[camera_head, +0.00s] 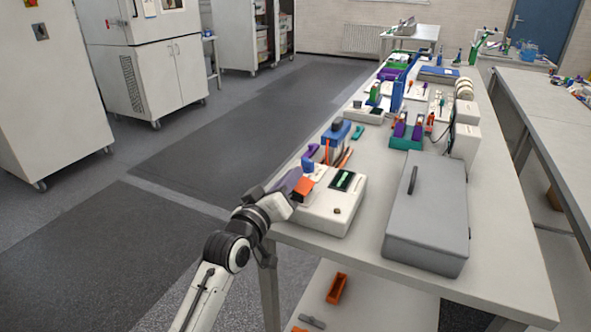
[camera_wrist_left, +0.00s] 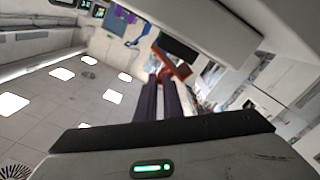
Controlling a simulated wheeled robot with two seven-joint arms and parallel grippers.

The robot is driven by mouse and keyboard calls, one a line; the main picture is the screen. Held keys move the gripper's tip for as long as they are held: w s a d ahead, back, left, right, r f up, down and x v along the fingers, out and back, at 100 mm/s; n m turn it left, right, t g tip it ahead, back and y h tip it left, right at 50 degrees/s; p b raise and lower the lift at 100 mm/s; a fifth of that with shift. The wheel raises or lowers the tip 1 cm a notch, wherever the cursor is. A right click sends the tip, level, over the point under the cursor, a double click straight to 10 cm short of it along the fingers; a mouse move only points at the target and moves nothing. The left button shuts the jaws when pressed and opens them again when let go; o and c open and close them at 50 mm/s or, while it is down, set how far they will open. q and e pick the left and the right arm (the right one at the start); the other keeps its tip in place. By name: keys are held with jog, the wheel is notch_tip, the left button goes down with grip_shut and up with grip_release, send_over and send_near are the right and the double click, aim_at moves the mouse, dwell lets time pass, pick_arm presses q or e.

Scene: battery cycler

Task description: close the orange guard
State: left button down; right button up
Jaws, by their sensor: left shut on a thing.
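The orange guard (camera_head: 304,187) is at the left end of a white cycler unit (camera_head: 325,212) with a small dark screen with green on it (camera_head: 345,180). It looks tilted up; its exact angle is hard to tell. My left gripper (camera_head: 294,183) reaches in from the left at the table's edge and is at the guard. In the left wrist view, the two dark fingers (camera_wrist_left: 160,98) are close together, with the orange guard (camera_wrist_left: 174,66) at their tips, so the gripper is shut on it. The contact itself is partly hidden. My right gripper is not in view.
A grey lidded case (camera_head: 430,215) stands right of the unit. A blue device (camera_head: 336,140) and a green-and-purple holder (camera_head: 405,135) stand behind. An orange bin (camera_head: 337,288) is on the lower shelf. The floor left of the table is clear.

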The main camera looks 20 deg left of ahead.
pick_arm(q)
jog(key=shift+a+f+n+p, duration=0.25)
jog(key=shift+n, duration=0.35)
jog(key=shift+a+f+n+p, duration=0.2)
jog(key=shift+n, duration=0.4)
jog(key=c, duration=2.2)
grip_release()
jog(key=s, duration=1)
jog(key=shift+s+a+b, duration=0.15)
jog(key=shift+a+b, duration=0.05)
jog(key=shift+b, duration=0.15)
